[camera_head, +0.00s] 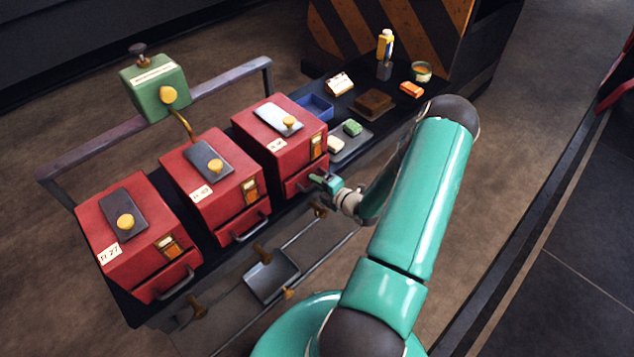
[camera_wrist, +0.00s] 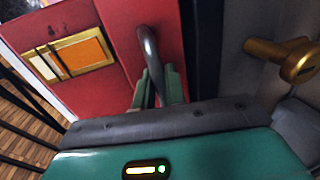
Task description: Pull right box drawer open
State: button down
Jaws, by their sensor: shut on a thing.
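The right box (camera_head: 281,143) is the red box farthest right in the head view, with a drawer (camera_head: 300,182) low on its front. In the wrist view the red drawer front (camera_wrist: 160,32) carries a grey bar handle (camera_wrist: 150,48). My gripper (camera_head: 322,179) is at this drawer in the head view. In the wrist view my gripper's green fingers (camera_wrist: 158,84) are on both sides of the handle and shut on it. How far the drawer stands out is hard to tell. My gripper and arm hide part of the handle in the head view.
Two more red boxes, a middle one (camera_head: 213,185) and a left one (camera_head: 137,235), stand in the row. A brass knob (camera_wrist: 290,62) is right of my gripper in the wrist view. A grey tray (camera_head: 271,277) lies below the boxes. Small items lie on the dark bench (camera_head: 345,108) behind.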

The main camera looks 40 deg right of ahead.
jog(key=f+v, duration=0.2)
jog(key=v, duration=1)
jog(key=shift+s+f, duration=0.2)
jog(key=shift+s, duration=0.05)
jog(key=c, duration=1.5)
grip_release()
jog(key=shift+c, duration=0.2)
jog(key=v, duration=1.3)
jog(key=shift+s, duration=0.4)
jog(key=shift+a+r, duration=0.1)
